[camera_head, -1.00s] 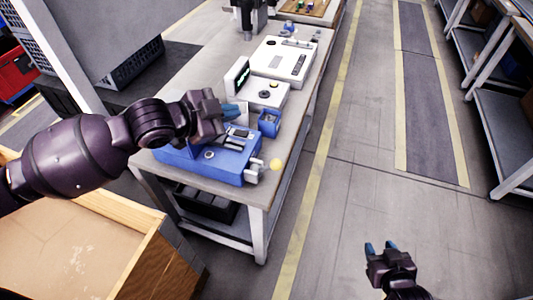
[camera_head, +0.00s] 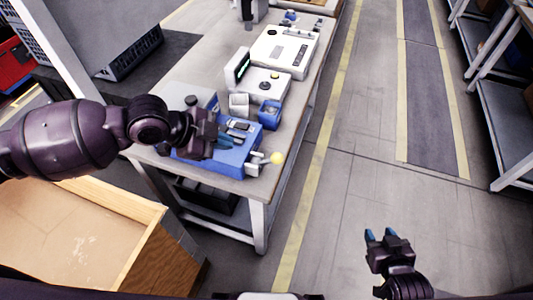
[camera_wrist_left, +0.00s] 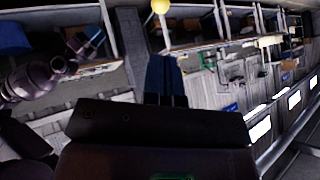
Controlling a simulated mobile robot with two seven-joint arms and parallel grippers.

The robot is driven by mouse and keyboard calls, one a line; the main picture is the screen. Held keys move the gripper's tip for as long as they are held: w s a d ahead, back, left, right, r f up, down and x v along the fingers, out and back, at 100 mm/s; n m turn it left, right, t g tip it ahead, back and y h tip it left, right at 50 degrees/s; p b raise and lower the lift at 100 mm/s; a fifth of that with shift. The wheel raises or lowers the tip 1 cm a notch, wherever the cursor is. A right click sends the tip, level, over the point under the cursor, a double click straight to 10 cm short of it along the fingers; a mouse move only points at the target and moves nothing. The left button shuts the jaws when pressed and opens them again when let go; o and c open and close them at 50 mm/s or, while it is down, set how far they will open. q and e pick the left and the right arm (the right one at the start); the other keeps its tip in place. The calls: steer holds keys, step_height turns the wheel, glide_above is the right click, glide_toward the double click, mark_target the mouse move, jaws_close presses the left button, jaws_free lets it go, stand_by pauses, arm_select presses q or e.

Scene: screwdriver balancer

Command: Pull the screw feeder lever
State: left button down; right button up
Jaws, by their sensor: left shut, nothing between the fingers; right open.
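The screw feeder is a blue box (camera_head: 232,163) at the table's near end. The knob also shows in the left wrist view (camera_wrist_left: 160,6), at the top, beyond the fingertips. My left gripper (camera_head: 228,141) is shut and empty over the feeder, left of the knob and apart from it. Its blue fingers lie side by side in the left wrist view (camera_wrist_left: 165,75). Its wrist hides the feeder's left part. My right gripper (camera_head: 381,235) is open and empty over the floor.
A small blue box (camera_head: 269,114) and a white device with a screen (camera_head: 263,84) stand behind the feeder on the table (camera_head: 215,65). A wooden crate (camera_head: 140,215) stands at front left. The floor aisle right of the table is clear.

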mark_target(273, 157)
arm_select(q)
steer(key=x, duration=1.2)
steer(key=shift+w+f, duration=0.1)
steer(key=shift+f, duration=0.05)
steer(key=shift+w+d+f, duration=0.15)
steer(key=shift+d+f, duration=0.25)
steer(key=shift+d, duration=0.05)
steer(key=shift+d+f, duration=0.1)
steer(key=shift+f, duration=0.05)
arm_select(e)
steer(key=shift+r, duration=0.1)
arm_select(q)
steer(key=shift+w, duration=0.1)
